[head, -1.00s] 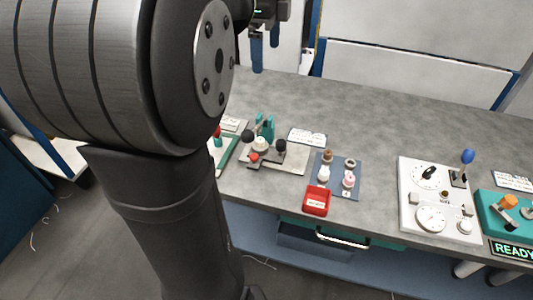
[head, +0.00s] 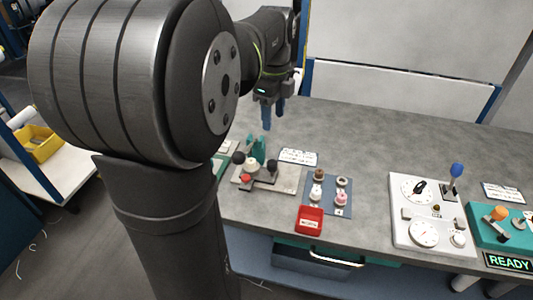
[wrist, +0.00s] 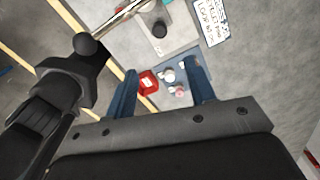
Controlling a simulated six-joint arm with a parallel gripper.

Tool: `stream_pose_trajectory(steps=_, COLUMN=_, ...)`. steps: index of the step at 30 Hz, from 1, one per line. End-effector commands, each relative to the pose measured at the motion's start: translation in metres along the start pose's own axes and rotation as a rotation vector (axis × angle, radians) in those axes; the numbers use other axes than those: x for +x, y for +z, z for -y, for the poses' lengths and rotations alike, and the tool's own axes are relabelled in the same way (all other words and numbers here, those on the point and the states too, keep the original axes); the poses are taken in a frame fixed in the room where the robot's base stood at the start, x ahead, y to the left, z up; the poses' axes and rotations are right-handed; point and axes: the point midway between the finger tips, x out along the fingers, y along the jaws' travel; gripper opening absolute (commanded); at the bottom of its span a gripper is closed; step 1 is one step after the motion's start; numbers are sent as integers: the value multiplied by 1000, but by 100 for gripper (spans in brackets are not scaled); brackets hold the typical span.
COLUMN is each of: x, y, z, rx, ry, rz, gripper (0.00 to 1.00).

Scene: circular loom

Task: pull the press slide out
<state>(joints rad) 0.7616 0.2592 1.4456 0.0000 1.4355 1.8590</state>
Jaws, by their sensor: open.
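The press fixture (head: 265,178) is a pale plate near the bench's front edge, with a teal upright (head: 257,147), dark ball knobs (head: 272,165) and a small red part. Which part is the slide cannot be told for sure. My gripper (head: 273,115) hangs above and behind the fixture, with its blue fingers pointing down, apart from it. In the wrist view my gripper (wrist: 160,68) is open and empty. There a dark ball (wrist: 86,45) on a metal rod shows at left, and part of a pale plate with a black knob (wrist: 159,30) at the top.
A white panel with dials (head: 418,212) and a teal READY unit (head: 497,237) are further right. The bench behind (head: 380,130) is clear.

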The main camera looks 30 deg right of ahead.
Motion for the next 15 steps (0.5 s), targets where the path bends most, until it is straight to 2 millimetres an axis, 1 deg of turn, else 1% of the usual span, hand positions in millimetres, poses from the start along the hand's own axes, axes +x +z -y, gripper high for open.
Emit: stream_pose_trajectory(steps=15, x=111, y=0, z=-1, rx=-3, ry=6, rz=-2, gripper=50)
